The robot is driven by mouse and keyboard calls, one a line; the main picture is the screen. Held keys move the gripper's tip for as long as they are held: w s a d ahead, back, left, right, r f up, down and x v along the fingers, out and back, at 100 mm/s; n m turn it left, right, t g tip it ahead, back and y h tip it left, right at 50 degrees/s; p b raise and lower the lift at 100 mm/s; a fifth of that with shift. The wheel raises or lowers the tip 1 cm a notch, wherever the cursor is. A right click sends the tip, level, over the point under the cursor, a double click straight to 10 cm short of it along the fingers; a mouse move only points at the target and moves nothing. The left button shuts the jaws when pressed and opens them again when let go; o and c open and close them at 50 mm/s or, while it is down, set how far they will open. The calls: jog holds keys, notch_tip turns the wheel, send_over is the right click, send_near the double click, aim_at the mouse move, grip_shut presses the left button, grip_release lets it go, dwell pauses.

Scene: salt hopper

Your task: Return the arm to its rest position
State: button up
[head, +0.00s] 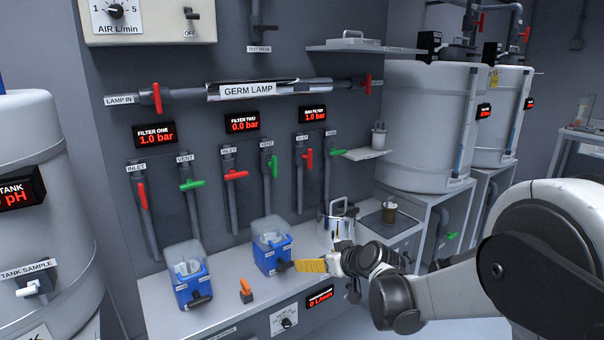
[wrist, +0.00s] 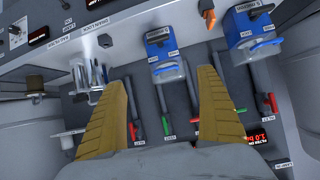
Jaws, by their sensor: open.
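My arm (head: 450,296) reaches in from the right in the head view, in front of the bench. My gripper (head: 312,266) has yellow fingers and hovers over the bench's front part, near a blue-based filter unit (head: 272,247). In the wrist view my gripper (wrist: 168,110) shows two yellow fingers spread wide apart with nothing between them. The blue filter unit also shows beyond the fingertips in the wrist view (wrist: 163,50). Whether any part of the gripper touches the bench cannot be told.
A second blue filter unit (head: 188,276) and an orange-handled valve (head: 246,290) are on the bench (head: 222,300). White tanks (head: 425,125) stand at the right. Red and green valve handles line the wall.

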jog(key=s+d+r+m+h, duration=0.1)
jog(key=s+d+r, duration=0.1)
jog(key=s, duration=0.3)
jog(key=s+d+r+g+h, duration=0.1)
jog(key=s+d+r, duration=0.15)
jog(key=s, duration=0.25)
jog(key=s+d+r+m+h, duration=0.1)
jog(key=s+d+r, duration=0.1)
jog(key=s, duration=0.3)
jog(key=s+d+f+m+g+h, duration=0.1)
jog(key=s+d, duration=0.3)
jog(key=s, duration=0.5)
jog(key=s+d+f+m+g+h, duration=0.1)
jog(key=s+d, duration=0.3)
jog(key=s, duration=0.6)
jog(key=shift+s+f+m+h, duration=0.2)
jog(key=shift+m+h, duration=0.3)
jog(key=shift+m, duration=0.2)
